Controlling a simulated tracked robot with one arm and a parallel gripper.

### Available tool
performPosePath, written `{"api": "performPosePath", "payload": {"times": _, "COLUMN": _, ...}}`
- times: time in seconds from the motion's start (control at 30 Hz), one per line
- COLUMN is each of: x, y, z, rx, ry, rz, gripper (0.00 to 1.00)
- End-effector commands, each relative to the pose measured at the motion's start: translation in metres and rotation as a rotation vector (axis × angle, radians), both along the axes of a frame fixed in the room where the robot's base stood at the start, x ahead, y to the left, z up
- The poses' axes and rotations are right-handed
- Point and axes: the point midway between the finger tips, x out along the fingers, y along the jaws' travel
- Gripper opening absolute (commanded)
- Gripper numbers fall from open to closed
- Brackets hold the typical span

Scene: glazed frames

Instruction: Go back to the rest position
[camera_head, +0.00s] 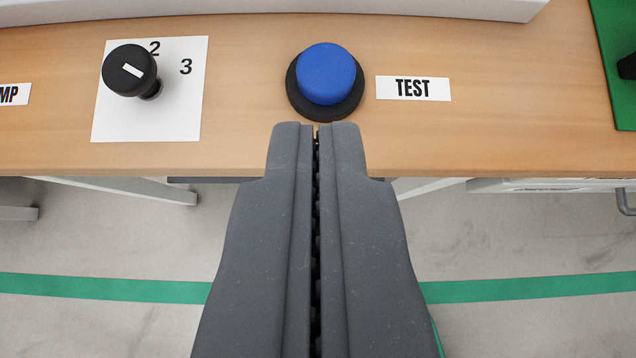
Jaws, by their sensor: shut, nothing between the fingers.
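My gripper (316,128) is shut, with its two dark grey fingers side by side and nothing between them. It reaches up the middle of the picture, with its tips over the front part of the wooden table (500,140). A blue push button (326,74) on a black round base (326,112) lies just beyond the fingertips in the picture. I cannot tell how far above the table the tips are.
A black knob (130,70) stands on a white numbered card (180,110) at the left. A "TEST" label (413,88) is right of the button. A green panel (615,60) is at the far right. A green line (520,288) crosses the pale floor.

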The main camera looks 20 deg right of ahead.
Motion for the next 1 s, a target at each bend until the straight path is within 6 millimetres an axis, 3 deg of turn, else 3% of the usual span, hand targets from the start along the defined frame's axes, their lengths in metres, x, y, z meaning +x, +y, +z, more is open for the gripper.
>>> {"api": "performPosePath", "payload": {"times": 0.4, "x": 0.0, "y": 0.0, "z": 0.001, "rx": 0.001, "ry": -0.002, "rz": 0.002, "gripper": 0.0}}
{"api": "performPosePath", "payload": {"times": 0.53, "x": -0.003, "y": 0.001, "z": 0.023, "rx": 0.003, "ry": -0.029, "rz": 0.021, "gripper": 0.0}}
{"api": "performPosePath", "payload": {"times": 0.63, "x": -0.01, "y": 0.002, "z": 0.067, "rx": 0.006, "ry": -0.082, "rz": 0.058, "gripper": 0.0}}
{"api": "performPosePath", "payload": {"times": 0.77, "x": -0.033, "y": -0.001, "z": 0.147, "rx": 0.0, "ry": -0.184, "rz": 0.128, "gripper": 0.0}}
{"api": "performPosePath", "payload": {"times": 0.9, "x": -0.07, "y": -0.011, "z": 0.229, "rx": -0.015, "ry": -0.298, "rz": 0.197, "gripper": 0.0}}
{"api": "performPosePath", "payload": {"times": 1.0, "x": -0.1, "y": -0.02, "z": 0.278, "rx": -0.03, "ry": -0.372, "rz": 0.24, "gripper": 0.0}}
